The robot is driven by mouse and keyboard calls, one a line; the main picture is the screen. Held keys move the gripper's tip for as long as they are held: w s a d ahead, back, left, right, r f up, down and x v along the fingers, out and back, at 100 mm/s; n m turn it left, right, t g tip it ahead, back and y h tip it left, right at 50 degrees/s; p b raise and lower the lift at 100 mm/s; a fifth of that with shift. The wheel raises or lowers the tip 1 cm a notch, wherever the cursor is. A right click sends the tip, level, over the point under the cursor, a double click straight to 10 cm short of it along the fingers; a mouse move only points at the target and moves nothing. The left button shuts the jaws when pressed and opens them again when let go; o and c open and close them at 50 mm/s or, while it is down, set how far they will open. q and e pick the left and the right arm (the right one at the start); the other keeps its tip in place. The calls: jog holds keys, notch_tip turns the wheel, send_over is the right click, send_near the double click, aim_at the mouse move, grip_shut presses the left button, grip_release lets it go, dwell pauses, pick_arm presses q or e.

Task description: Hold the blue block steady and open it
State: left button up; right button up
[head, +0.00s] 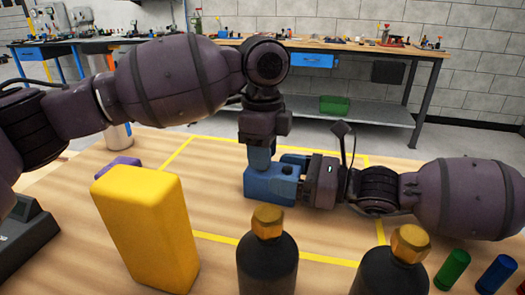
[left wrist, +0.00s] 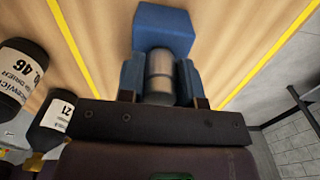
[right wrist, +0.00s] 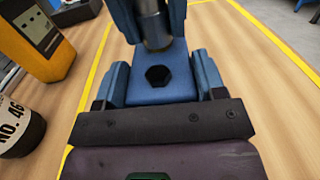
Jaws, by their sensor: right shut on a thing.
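The blue block (head: 262,187) sits on the wooden table inside the yellow outline. It shows in the right wrist view with a dark hexagonal hole (right wrist: 160,77) in its top. My right gripper (head: 300,180) is shut on its right end, one blue finger on each side. My left gripper (head: 262,155) points down from above at the block's left part. Its blue fingers flank a grey metal cylinder (left wrist: 159,72). The cylinder (right wrist: 154,28) also shows in the right wrist view, beyond the hole. I cannot tell whether the left fingers grip it; its lower end is hidden.
A yellow device (head: 150,230) stands at the front left. Two dark bottles with gold caps, one left (head: 267,262) and one right (head: 395,272), stand at the front. A workbench (head: 340,46) is behind.

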pick_arm(q)
jog(key=shift+c, duration=1.2)
jog(key=shift+r, duration=0.1)
jog(key=shift+r, duration=0.35)
jog(key=shift+r, duration=0.35)
jog(key=shift+r, duration=0.45)
jog(key=shift+r, duration=2)
pick_arm(e)
jog(key=o, duration=1.3)
jog(key=shift+o, duration=0.2)
